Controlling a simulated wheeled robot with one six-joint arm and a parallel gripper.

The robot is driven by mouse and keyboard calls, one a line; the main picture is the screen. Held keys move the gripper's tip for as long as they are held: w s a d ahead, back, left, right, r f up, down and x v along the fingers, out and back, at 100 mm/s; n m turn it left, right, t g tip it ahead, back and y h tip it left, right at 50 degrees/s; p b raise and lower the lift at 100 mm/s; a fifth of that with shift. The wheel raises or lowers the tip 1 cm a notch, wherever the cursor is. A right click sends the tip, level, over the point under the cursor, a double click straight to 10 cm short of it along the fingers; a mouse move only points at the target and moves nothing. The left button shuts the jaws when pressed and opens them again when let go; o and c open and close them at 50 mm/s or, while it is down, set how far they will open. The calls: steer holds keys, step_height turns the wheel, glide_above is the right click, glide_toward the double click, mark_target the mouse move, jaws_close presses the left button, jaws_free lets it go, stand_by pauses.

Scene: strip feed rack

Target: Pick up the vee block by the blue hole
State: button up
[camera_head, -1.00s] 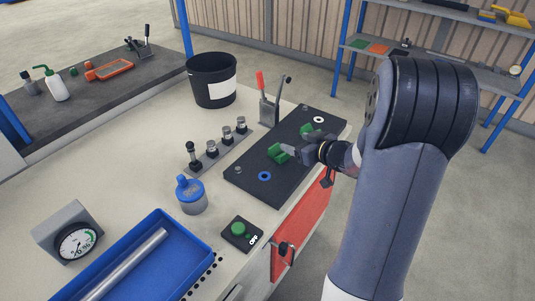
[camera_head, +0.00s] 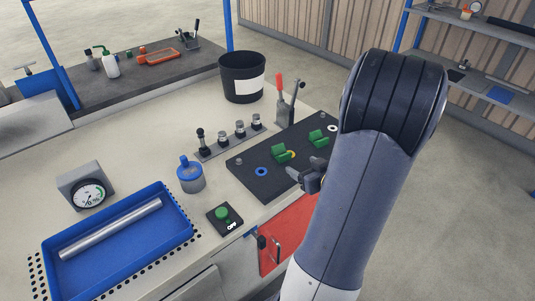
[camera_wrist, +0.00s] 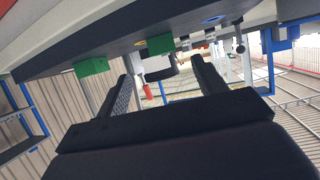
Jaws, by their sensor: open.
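The black plate (camera_head: 245,181) lies on the bench. A green vee block (camera_head: 281,153) stands on it to the upper right of the blue hole (camera_head: 261,171), close to a yellow hole (camera_head: 292,154). A second green vee block (camera_head: 318,137) stands farther right, near the white hole (camera_head: 333,128). My gripper (camera_head: 299,176) is open and empty at the plate's front edge, apart from both blocks. In the wrist view the block nearer the blue hole (camera_wrist: 211,18) shows (camera_wrist: 160,44) beyond my open fingers (camera_wrist: 166,72). The other block (camera_wrist: 91,66) is left of them.
A red-handled toggle clamp (camera_head: 286,103) stands behind the plate. A row of dark posts (camera_head: 222,139) and a blue-capped jar (camera_head: 190,176) stand left. A green-button box (camera_head: 224,218) and a blue tray (camera_head: 70,274) with a rod are nearer. A black bin (camera_head: 242,78) stands behind.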

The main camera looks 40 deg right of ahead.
mark_target(286, 155)
steer(key=x, duration=0.4)
steer(key=shift+w+f+b, duration=0.25)
steer(key=shift+w+b, duration=0.1)
steer(key=x, duration=0.5)
steer(key=shift+w+a+r+b, duration=0.1)
steer(key=shift+w+r+b, duration=0.2)
steer(key=shift+w, duration=0.15)
steer(key=shift+c, duration=0.5)
steer(key=c, duration=1)
